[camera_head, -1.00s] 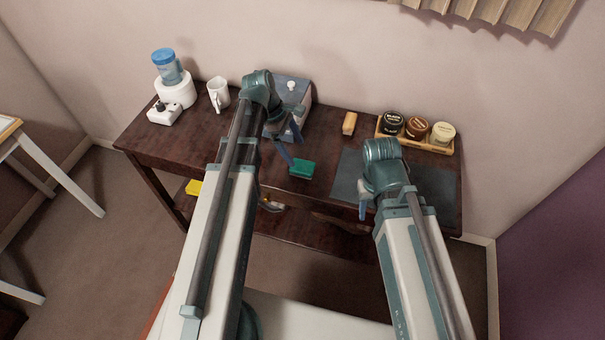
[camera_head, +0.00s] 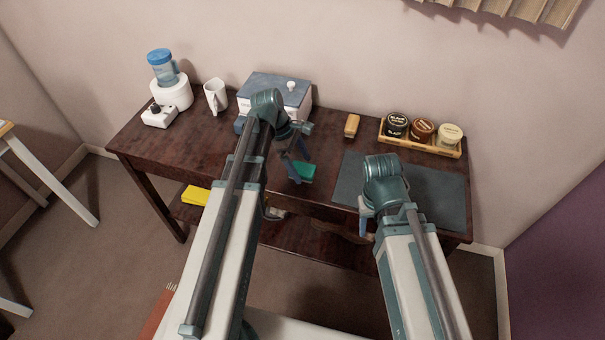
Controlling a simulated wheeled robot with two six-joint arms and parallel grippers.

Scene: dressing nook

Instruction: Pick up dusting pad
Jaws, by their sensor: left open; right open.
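A small green pad (camera_head: 304,172), which appears to be the dusting pad, lies on the dark wooden table (camera_head: 190,152) near its front edge. My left gripper (camera_head: 297,162) is open, with its blue fingers at the pad's left end. One finger partly covers the pad; I cannot tell whether it touches it. My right gripper (camera_head: 365,217) is at the table's front edge, right of the pad, open and mostly hidden behind its own wrist.
A brush (camera_head: 352,125) and a tray (camera_head: 443,150) of jars are at the back right, behind a dark mat (camera_head: 440,192). A mug (camera_head: 215,96) stands left. A yellow item (camera_head: 194,195) lies below.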

